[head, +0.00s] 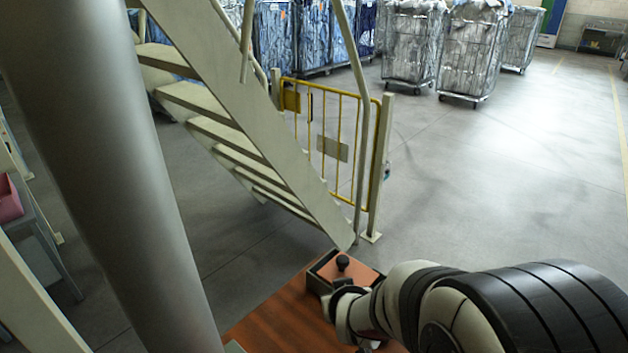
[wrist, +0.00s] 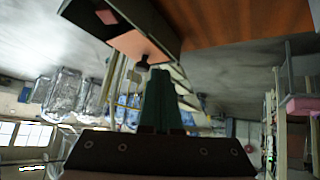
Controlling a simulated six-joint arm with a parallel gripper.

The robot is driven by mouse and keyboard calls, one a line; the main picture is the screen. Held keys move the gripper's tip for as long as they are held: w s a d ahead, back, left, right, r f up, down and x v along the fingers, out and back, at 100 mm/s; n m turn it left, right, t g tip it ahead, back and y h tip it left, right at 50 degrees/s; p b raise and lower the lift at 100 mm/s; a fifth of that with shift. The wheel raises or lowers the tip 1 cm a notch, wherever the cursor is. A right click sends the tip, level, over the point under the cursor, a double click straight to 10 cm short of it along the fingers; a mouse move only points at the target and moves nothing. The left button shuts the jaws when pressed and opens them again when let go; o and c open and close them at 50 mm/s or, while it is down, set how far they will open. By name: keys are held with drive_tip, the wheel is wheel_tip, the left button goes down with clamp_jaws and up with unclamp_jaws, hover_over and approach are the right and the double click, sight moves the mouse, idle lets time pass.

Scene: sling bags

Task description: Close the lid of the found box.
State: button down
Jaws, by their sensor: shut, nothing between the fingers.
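A dark box (wrist: 168,22) shows upside down at the top of the wrist view. An orange-pink panel, apparently its lid (wrist: 137,46), carries a round black knob (wrist: 145,61). In the head view the lid (head: 364,277) and knob (head: 343,262) show near the wooden table's far end, with part of the dark box rim visible. How far the lid is open I cannot tell. My gripper (wrist: 158,72) is shut and empty, its fingertips close to the knob in the wrist view; contact is unclear. In the head view my arm hides part of the box and its fingertips.
The box is on an orange-brown wooden table (head: 275,318), largely covered by my arm. A metal staircase (head: 235,130) and yellow gate (head: 335,140) stand beyond it. A thick grey column (head: 110,170) fills the left. Wheeled laundry cages (head: 470,55) stand far off on open floor.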

sight(331, 275)
drive_tip(key=w+d+f+n+t+h, duration=0.1)
drive_tip(key=w+f+n+t+h, duration=0.2)
drive_tip(key=w, duration=0.4)
drive_tip(key=a+f+n+t+y, duration=0.45)
drive_tip(key=n+t, duration=0.25)
drive_tip(key=n, duration=0.5)
drive_tip(key=shift+h, duration=0.45)
drive_tip(key=w, duration=0.2)
drive_tip(key=w+d, duration=0.1)
drive_tip(key=w, duration=0.2)
drive_tip(key=w+d, duration=0.1)
drive_tip(key=w, duration=0.2)
drive_tip(key=shift+w+d+f, duration=0.1)
drive_tip(key=shift+w+d, duration=0.05)
drive_tip(key=shift+d, duration=0.1)
drive_tip(key=shift+s+d, duration=0.25)
drive_tip(key=shift+d, duration=0.35)
